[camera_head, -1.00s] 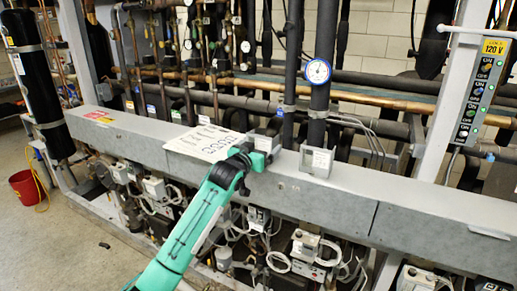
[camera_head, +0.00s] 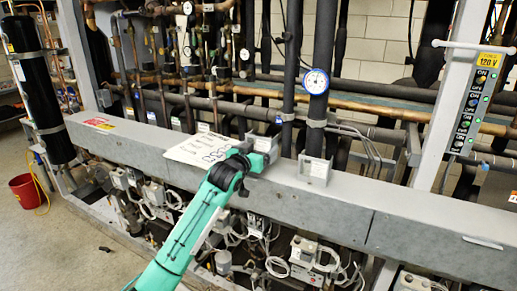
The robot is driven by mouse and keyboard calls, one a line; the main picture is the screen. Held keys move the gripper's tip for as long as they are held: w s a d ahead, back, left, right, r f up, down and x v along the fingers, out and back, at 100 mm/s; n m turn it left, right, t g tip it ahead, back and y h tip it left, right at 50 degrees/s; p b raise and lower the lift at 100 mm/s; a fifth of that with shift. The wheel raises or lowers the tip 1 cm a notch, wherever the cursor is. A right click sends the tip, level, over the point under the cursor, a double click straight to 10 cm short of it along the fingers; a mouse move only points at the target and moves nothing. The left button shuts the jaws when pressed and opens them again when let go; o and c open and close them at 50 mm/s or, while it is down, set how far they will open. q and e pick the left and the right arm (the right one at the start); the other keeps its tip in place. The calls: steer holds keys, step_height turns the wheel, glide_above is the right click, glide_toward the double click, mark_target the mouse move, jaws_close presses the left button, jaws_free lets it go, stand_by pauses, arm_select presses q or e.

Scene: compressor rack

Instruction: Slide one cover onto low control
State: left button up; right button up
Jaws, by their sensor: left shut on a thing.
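My left gripper (camera_head: 262,158) reaches in from the bottom, over the front grey beam (camera_head: 400,210). It is shut on a small grey metal cover (camera_head: 264,144) at the beam's top; the jaws hide part of it. A similar grey cover (camera_head: 315,170) with a pale label stands upright on the beam just to the right, apart from the gripper. Below the beam are several control boxes with looped wires, one of them a pale control box (camera_head: 303,250). I cannot tell which is the low control. My right gripper is not in view.
A white sheet with printed shapes (camera_head: 200,148) lies on the beam left of the gripper. Pipes and a round gauge (camera_head: 317,81) stand behind. A lit switch panel (camera_head: 476,100) is at right. A red bucket (camera_head: 26,191) stands on the floor at left.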

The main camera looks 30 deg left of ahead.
arm_select(q)
steer(key=shift+s+p, duration=0.95)
steer(key=shift+s, duration=2.15)
steer(key=p, duration=0.1)
glide_toward(258, 148)
steer(key=shift+s+f, duration=0.1)
steer(key=shift+s, duration=0.6)
